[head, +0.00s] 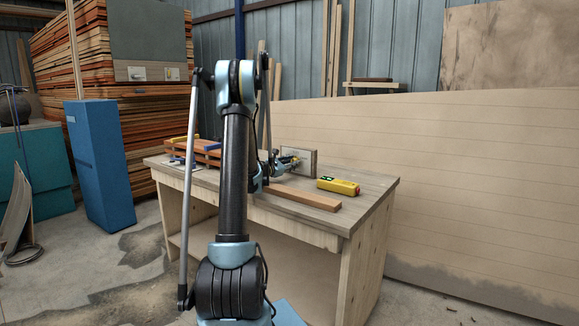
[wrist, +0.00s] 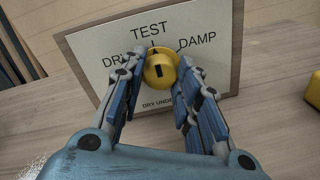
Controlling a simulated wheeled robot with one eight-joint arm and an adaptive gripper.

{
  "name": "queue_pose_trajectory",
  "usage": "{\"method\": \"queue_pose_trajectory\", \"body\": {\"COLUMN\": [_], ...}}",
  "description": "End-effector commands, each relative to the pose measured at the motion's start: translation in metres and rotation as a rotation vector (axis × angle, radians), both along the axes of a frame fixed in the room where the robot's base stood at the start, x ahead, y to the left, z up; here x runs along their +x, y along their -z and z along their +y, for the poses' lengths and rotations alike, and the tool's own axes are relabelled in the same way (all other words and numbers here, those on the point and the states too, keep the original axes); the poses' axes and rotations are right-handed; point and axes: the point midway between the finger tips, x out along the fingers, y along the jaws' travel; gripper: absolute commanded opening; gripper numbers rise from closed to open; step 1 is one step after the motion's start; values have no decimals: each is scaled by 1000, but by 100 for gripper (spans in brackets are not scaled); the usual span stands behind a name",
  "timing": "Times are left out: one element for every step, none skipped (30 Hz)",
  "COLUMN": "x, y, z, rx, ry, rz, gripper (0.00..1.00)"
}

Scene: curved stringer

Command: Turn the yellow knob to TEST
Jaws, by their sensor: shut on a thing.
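The yellow knob (wrist: 160,72) sits on a pale panel (wrist: 215,75) with a wooden edge. The panel reads TEST at the top, DRY at the left and DAMP at the right; lower lettering is partly hidden. My gripper (wrist: 161,62) has its fingers on both sides of the knob and is shut on it. A dark slot shows on the knob's face, and its upper edge lies below the word TEST.
A yellow device (head: 338,186) and a wooden plank (head: 303,198) lie on the bench in front of the panel. Stacked wood pieces (head: 207,152) lie at the bench's left. A blue cabinet (head: 100,165) stands left on the floor. A large board (head: 480,190) leans behind.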

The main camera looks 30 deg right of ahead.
Motion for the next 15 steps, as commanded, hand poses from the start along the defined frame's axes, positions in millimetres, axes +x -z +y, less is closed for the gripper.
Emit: {"method": "queue_pose_trajectory", "body": {"x": [1, 1, 1, 1, 1, 1, 1, 1, 1, 1, 1, 0, 0, 0, 0], "y": [0, 0, 0, 0, 0, 0, 0, 0, 0, 0, 0, 0, 0, 0, 0], "z": [0, 0, 0, 0, 0, 0, 0, 0, 0, 0, 0, 0, 0, 0, 0], "rx": [0, 0, 0, 0, -1, -1, 0, 0, -1, -1, -1, -1, -1, -1, -1], "ry": [-1, -1, -1, -1, -1, -1, -1, -1, -1, -1, -1, -1, -1, -1, 0], "rz": [0, 1, 1, 1, 1, 1, 2, 2, 2, 2, 2, 2, 2, 2, 2], "gripper": [6, 6, 6, 6, 6, 32, 39, 46, 50, 50, 50, 50, 50, 50, 50]}}
